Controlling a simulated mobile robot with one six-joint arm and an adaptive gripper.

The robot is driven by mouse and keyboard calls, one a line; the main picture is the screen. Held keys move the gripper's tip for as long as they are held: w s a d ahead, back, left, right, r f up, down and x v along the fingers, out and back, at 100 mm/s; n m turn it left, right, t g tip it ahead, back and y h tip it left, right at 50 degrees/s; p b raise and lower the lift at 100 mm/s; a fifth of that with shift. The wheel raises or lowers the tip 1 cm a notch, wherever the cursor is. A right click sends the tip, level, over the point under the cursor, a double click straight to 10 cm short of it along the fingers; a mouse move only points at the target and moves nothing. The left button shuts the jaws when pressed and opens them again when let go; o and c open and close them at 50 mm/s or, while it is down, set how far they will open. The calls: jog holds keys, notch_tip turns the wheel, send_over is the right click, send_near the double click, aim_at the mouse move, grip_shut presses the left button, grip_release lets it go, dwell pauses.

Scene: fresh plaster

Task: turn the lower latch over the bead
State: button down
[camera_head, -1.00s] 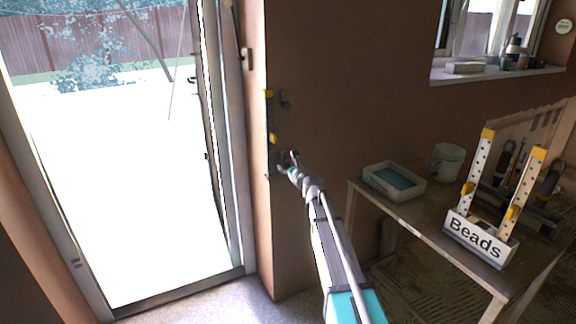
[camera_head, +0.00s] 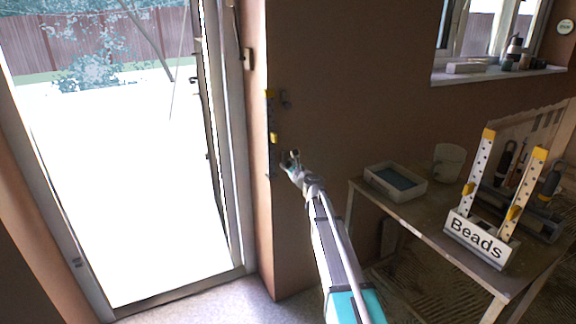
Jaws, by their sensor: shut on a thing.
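The bead (camera_head: 272,158) is a thin upright strip on the wall corner beside the door frame, with yellow pieces at its top and middle. The upper latch (camera_head: 285,99), small and grey, sits on the wall just right of the bead's top. My gripper (camera_head: 289,158) is at the wall, just right of the bead's lower part. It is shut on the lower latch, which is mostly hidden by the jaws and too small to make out. I cannot tell the latch's exact angle.
A table (camera_head: 425,228) stands at the right with a tray (camera_head: 395,182), a white bucket (camera_head: 449,162) and a box marked "Beads" (camera_head: 478,240) holding upright yellow-tipped strips. The glass door (camera_head: 130,190) is at the left. The floor between door and table is clear.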

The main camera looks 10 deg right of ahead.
jog(key=shift+n, duration=0.4)
jog(key=n, duration=0.3)
jog(key=shift+n, duration=0.3)
jog(key=n, duration=0.4)
jog(key=shift+f, duration=0.1)
jog(key=n, duration=0.9)
jog(key=shift+f, duration=0.1)
jog(key=shift+n, duration=0.4)
jog(key=shift+c, duration=1.9)
grip_release()
